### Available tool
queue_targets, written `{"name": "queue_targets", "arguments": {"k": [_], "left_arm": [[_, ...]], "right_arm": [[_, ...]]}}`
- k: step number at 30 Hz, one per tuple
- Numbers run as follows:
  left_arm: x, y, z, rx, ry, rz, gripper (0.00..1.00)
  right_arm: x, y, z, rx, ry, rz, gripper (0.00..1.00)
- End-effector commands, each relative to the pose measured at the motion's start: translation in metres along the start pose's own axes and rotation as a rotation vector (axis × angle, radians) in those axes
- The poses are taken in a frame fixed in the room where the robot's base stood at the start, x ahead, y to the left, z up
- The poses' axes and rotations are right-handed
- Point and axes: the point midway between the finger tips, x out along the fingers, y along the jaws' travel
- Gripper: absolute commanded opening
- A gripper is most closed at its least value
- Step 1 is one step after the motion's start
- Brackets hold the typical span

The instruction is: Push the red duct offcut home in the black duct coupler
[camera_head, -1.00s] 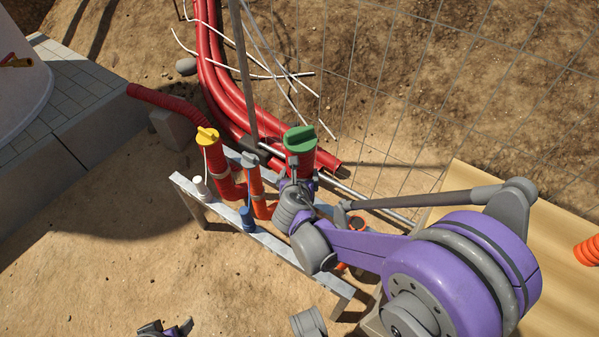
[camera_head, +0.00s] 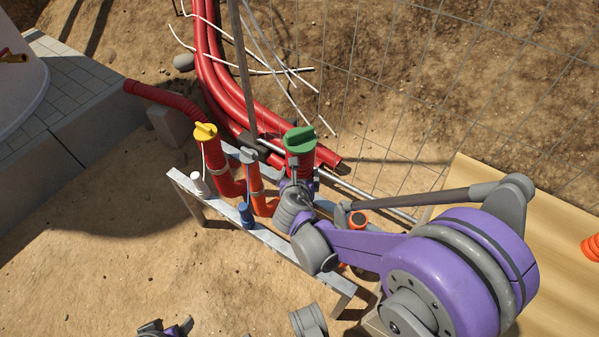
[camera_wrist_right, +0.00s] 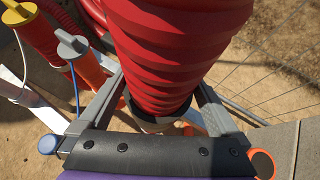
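A red ribbed duct piece with a green handled cap (camera_head: 300,138) stands upright at the right of the grey metal rack in the head view. In the right wrist view the red duct (camera_wrist_right: 175,50) rises between my right gripper's fingers (camera_wrist_right: 160,100), its lower end at a dark ring (camera_wrist_right: 130,108) that looks like the black coupler. How deep the duct sits is hidden. The right gripper (camera_head: 298,185) reaches it from the front; whether the fingers press on it is unclear. My left gripper (camera_head: 165,328) is cut off at the bottom edge.
Yellow-capped (camera_head: 205,131) and grey-capped (camera_head: 249,155) ducts stand left along the rack (camera_head: 280,246). White (camera_head: 197,178) and blue (camera_head: 247,214) plugs are at its front. An orange-ringed part (camera_head: 356,219) is to the right. Long red pipes (camera_head: 225,88) and wire mesh lie behind. Sandy ground is free at front left.

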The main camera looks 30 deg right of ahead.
Motion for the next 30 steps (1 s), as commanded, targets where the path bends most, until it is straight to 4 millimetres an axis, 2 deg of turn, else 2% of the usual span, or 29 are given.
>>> {"name": "queue_targets", "arguments": {"k": [11, 27, 30], "left_arm": [[-0.001, 0.0, 0.0, 0.0, 0.0, 0.0, 0.74], [-0.032, 0.0, -0.007, 0.0, 0.007, 0.0, 0.74], [-0.035, 0.0, -0.008, 0.0, 0.008, 0.0, 0.74]], "right_arm": [[-0.001, 0.0, 0.0, 0.0, 0.001, 0.0, 1.0], [-0.062, 0.0, 0.001, 0.001, 0.001, 0.001, 1.0], [-0.069, 0.0, 0.001, 0.0, 0.0, 0.002, 1.0]]}}
